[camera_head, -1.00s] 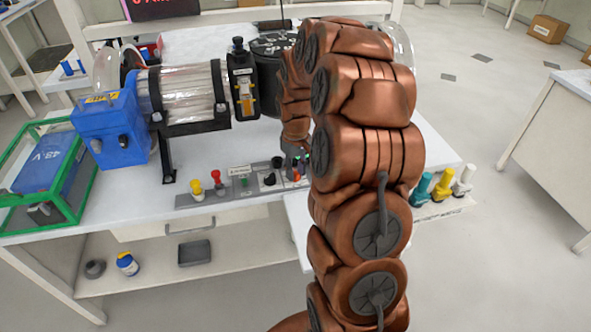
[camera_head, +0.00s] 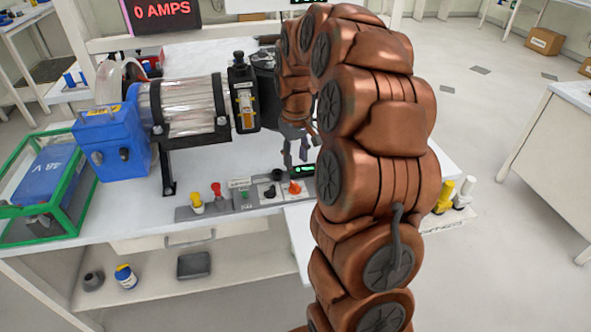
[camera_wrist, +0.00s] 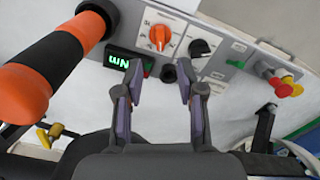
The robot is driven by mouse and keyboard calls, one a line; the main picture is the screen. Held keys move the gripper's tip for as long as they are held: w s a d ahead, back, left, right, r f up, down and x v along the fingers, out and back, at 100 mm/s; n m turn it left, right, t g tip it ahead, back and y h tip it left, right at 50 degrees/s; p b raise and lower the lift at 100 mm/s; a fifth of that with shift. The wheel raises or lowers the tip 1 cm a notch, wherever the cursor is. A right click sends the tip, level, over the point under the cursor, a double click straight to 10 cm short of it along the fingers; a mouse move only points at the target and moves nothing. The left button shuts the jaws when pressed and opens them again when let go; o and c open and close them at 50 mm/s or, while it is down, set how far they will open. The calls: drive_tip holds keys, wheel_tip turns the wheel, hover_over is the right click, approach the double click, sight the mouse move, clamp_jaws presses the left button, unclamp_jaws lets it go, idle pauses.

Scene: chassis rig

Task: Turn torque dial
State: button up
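The orange dial (camera_head: 294,188) sits on the grey control panel near its right end. It also shows in the wrist view (camera_wrist: 159,37), with its pointer on a white marked plate. A small display with green "NM" characters (camera_wrist: 123,62) is beside it. A black dial (camera_wrist: 199,48) is on the other side. My gripper (camera_head: 295,155) is above the panel, apart from the orange dial. In the wrist view my gripper (camera_wrist: 160,92) has its two fingers spread with nothing between them. The dial is beyond the fingertips.
The panel (camera_head: 228,205) also has yellow and red buttons (camera_head: 216,189). A blue motor unit (camera_head: 112,140) with a clear cylinder stands behind left. A green-framed case (camera_head: 40,190) is far left. An orange-ended black cylinder (camera_wrist: 60,60) looms close in the wrist view.

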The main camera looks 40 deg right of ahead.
drive_tip(key=shift+r, duration=1.2)
